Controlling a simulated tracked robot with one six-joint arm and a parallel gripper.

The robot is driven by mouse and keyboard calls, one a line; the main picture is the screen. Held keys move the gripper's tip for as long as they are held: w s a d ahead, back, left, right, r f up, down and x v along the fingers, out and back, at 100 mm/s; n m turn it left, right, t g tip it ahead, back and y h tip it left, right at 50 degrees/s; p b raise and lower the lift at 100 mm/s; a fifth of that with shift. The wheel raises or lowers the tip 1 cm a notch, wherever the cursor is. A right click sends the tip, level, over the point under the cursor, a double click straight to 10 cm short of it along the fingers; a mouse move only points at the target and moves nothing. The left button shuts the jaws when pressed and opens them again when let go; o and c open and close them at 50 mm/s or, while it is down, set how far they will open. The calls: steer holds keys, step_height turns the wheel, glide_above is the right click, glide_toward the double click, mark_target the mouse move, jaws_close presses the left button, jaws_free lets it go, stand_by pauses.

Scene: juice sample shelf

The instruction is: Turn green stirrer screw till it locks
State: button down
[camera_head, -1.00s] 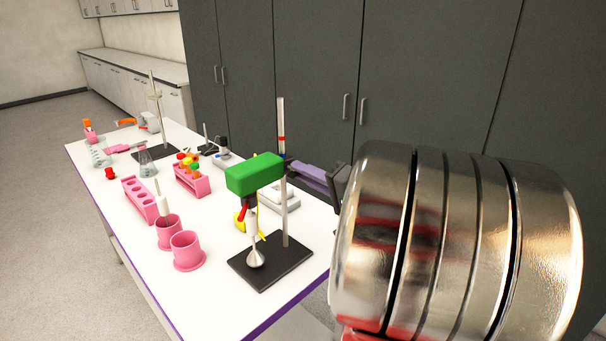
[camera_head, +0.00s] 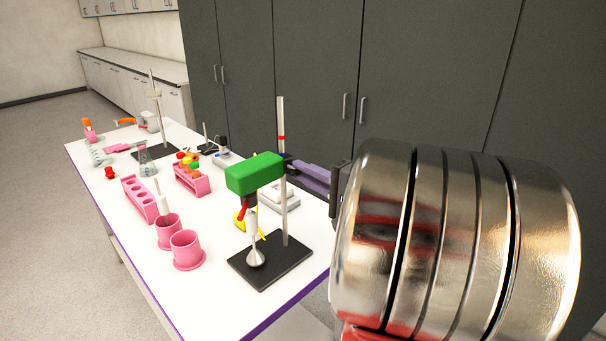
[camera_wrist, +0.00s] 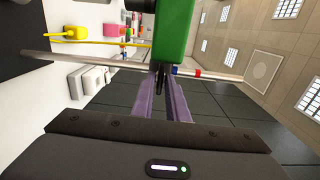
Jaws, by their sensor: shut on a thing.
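The green stirrer (camera_head: 254,174) is mounted on an upright metal rod (camera_head: 284,215) above a black base plate (camera_head: 271,262). Its paddle hangs down over the plate. My gripper (camera_head: 291,165) reaches in from the right with purple fingers, at the stirrer's rear by the rod. In the wrist view the green body (camera_wrist: 174,32) is at the top centre, and the fingers (camera_wrist: 161,70) are close together on a small dark screw (camera_wrist: 160,76) behind it. The screw's tip is mostly hidden between the fingers, so I cannot see whether it is tight.
Two pink cups (camera_head: 186,250) and a pink tube rack (camera_head: 140,200) stand left of the stand. A white device (camera_head: 281,199) sits behind the rod. Flasks, another stand and small items fill the table's far end. Grey cabinets (camera_head: 430,75) rise behind.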

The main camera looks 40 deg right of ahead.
steer(key=c, duration=1.8)
jaws_free()
steer(key=s, duration=1.3)
steer(key=shift+s+d, duration=0.25)
steer(key=shift+s, duration=0.15)
